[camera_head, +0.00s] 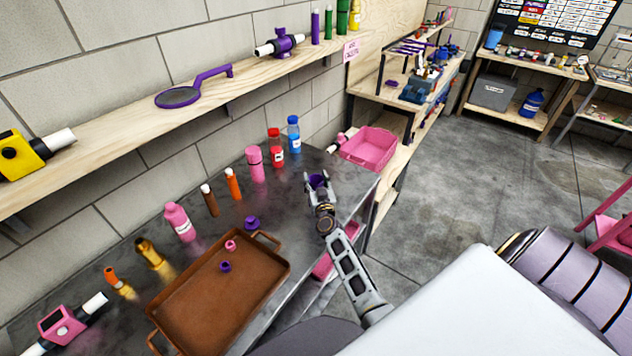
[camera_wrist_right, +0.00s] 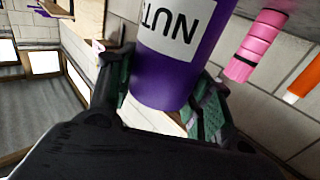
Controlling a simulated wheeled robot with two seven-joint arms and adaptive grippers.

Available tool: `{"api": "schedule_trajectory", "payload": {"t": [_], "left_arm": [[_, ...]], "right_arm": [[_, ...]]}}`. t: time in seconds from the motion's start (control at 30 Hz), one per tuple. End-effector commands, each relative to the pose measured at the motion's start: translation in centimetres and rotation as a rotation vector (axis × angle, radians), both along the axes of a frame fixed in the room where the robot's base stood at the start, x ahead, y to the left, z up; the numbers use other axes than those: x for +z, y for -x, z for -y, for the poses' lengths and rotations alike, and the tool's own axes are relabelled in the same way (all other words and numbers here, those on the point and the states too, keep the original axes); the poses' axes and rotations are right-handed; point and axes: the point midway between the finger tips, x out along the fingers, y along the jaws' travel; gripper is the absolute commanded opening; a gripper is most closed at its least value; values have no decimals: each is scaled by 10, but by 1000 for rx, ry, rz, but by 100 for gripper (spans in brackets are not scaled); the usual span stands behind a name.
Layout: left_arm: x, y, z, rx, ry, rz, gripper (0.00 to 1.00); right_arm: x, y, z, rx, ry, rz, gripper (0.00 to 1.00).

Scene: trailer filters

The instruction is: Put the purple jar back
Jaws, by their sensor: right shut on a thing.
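The purple jar (camera_wrist_right: 168,82) with a white label reading "NUT..." is held in my right gripper (camera_head: 318,183). In the right wrist view the green-padded fingers are on both sides of it, and the label reads upside down. In the head view only a little purple of the jar (camera_head: 317,181) shows between the fingers. The gripper is above the far right end of the dark metal table (camera_head: 330,168). My left gripper is not in view.
A brown tray (camera_head: 190,312) with small pink and purple pieces lies on the table. Pink, red and blue bottles (camera_head: 293,135) stand along the wall. A pink bin (camera_head: 369,147) is beyond the gripper. The wooden shelf (camera_head: 110,140) above holds a purple magnifier (camera_head: 190,90) and purple and green tubes.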

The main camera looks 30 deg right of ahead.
Motion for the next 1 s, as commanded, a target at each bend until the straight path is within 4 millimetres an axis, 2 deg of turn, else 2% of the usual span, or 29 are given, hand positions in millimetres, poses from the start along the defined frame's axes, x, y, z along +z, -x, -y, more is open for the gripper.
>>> {"api": "schedule_trajectory", "payload": {"t": [0.17,0.2,0.37,0.87,1.0], "left_arm": [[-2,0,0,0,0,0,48],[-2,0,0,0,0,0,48],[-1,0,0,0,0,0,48],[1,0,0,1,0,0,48],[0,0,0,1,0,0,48]], "right_arm": [[-3,0,0,0,0,0,12],[-3,0,0,0,0,-1,52],[-3,0,0,0,0,-1,72],[1,0,0,0,0,0,72],[-1,7,-3,0,-1,-2,72]]}}
